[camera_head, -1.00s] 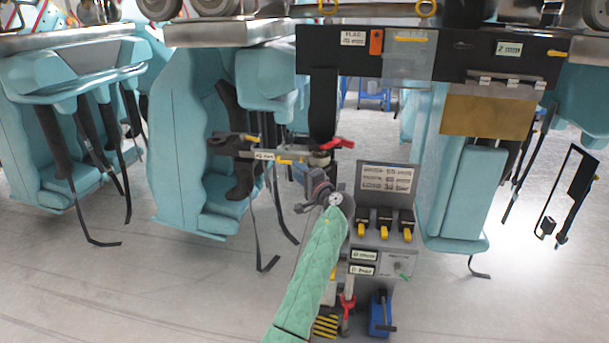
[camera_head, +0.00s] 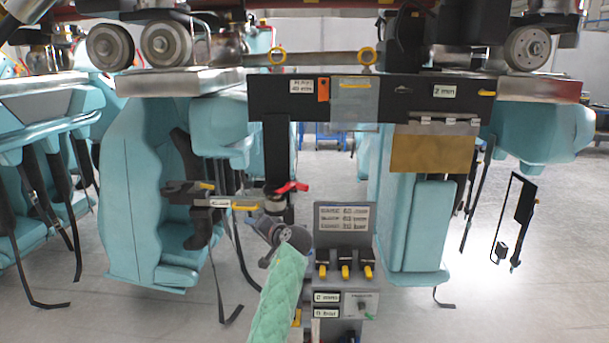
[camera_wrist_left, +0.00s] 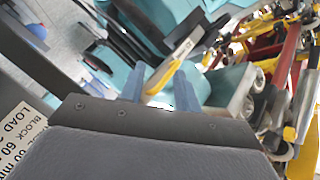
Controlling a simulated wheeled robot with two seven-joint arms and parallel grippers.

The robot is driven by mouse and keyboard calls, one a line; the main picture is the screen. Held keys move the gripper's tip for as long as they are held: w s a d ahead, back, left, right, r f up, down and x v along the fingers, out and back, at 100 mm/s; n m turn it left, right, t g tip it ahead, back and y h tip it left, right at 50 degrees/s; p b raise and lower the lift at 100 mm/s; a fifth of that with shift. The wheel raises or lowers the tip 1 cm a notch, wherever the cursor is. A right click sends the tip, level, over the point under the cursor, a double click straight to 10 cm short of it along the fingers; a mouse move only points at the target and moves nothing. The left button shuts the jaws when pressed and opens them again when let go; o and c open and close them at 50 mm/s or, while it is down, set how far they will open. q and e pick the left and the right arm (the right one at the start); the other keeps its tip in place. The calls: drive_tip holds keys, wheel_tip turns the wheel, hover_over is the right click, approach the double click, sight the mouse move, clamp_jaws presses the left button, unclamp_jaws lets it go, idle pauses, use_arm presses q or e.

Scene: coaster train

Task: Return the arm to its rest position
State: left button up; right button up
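My left arm, in a green quilted sleeve, rises from the bottom centre of the head view. Its grey wrist and left gripper (camera_head: 265,228) are in front of the black post, just below the red lever (camera_head: 291,187) and the horizontal bar with a yellow edge (camera_head: 232,204). The fingers are too small to read there. In the left wrist view, the two blue fingers of the left gripper (camera_wrist_left: 158,80) stand apart. A yellow handle (camera_wrist_left: 175,60) shows beyond and between them; I see no clear contact. My right gripper is not in view.
A grey control stand (camera_head: 345,270) with a placard (camera_head: 344,218) and yellow-tipped switches is close right of my arm. Teal seats (camera_head: 140,190) with dangling straps hang on both sides. A black panel (camera_head: 283,102) spans above. Floor shows at the lower right.

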use_arm(q)
drive_tip(key=s+d+f+g+h, duration=0.1)
drive_tip(key=s+f+h, duration=0.15)
drive_tip(key=s, duration=0.35)
drive_tip(key=s+d+f+n+h, duration=0.1)
drive_tip(key=s+h, duration=0.3)
drive_tip(key=s, duration=0.2)
drive_tip(key=s+d+f+g+h, duration=0.1)
drive_tip(key=s+f+h, duration=0.1)
drive_tip(key=s+h, duration=0.3)
drive_tip(key=s+f+g, duration=0.2)
drive_tip(key=s+f, duration=0.7)
drive_tip(key=s, duration=0.6)
drive_tip(key=s+a+f+g+p, duration=0.1)
drive_tip(key=s+f+g, duration=0.2)
drive_tip(key=s+f, duration=0.6)
drive_tip(key=s+f+g+h, duration=0.1)
drive_tip(key=s+f, duration=0.7)
drive_tip(key=s, duration=1.3)
drive_tip(key=shift+a+f+g, duration=0.2)
drive_tip(key=shift+f+g, duration=0.2)
drive_tip(key=shift+g, duration=0.3)
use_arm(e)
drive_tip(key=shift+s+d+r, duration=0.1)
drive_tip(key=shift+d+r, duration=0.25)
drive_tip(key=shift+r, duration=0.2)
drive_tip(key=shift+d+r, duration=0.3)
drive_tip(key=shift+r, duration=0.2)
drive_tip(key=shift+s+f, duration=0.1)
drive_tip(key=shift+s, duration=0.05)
